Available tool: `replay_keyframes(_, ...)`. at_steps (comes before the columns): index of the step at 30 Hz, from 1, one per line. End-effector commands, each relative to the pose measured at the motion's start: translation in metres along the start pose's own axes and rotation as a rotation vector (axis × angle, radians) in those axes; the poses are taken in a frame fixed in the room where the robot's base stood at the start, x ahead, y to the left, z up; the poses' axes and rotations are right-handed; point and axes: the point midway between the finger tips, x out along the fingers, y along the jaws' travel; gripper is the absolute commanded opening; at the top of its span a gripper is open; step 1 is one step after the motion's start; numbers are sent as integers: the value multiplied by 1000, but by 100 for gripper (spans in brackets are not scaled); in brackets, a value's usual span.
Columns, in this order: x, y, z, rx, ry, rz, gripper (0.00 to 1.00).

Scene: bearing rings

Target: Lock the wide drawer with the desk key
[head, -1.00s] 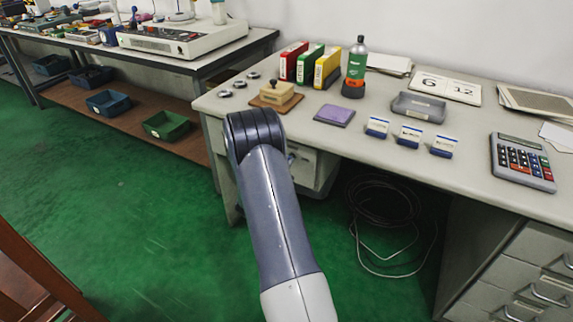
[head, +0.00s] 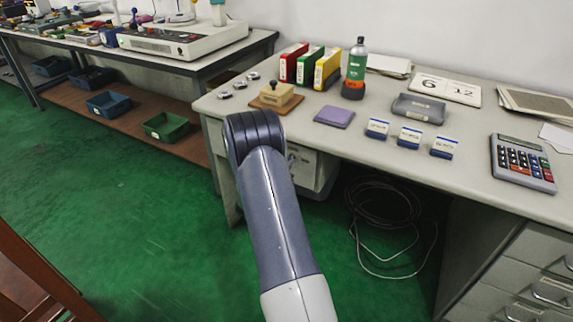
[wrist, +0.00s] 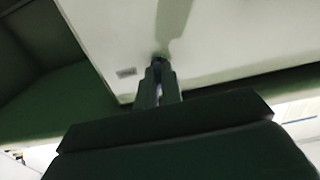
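The wide drawer (head: 309,172) is pale grey and sits under the left part of the desk; my arm hides much of its front. It looks closed, though its edges are partly covered. In the wrist view, a pale front (wrist: 105,35) with a small label fills the top. My gripper (wrist: 160,72) points at it, its two fingers close together around a small dark piece (wrist: 159,62), which seems to be the desk key at the lock. The piece is small and blurred, and its turn angle cannot be told. In the head view my arm hides most of my gripper.
Another drawer stack (head: 535,265) stands at right.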

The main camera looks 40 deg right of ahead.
Motion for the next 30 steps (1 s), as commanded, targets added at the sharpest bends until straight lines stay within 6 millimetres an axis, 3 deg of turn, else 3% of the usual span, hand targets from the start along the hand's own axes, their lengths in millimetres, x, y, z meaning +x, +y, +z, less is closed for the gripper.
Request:
replay_keyframes(8, 0, 0, 0, 0, 0, 0, 28)
replay_keyframes(17, -5, -1, 0, 0, 0, -1, 28)
replay_keyframes(20, -17, -1, 0, -1, -1, -3, 28)
replay_keyframes(30, -84, -1, 0, -2, -1, -3, 28)
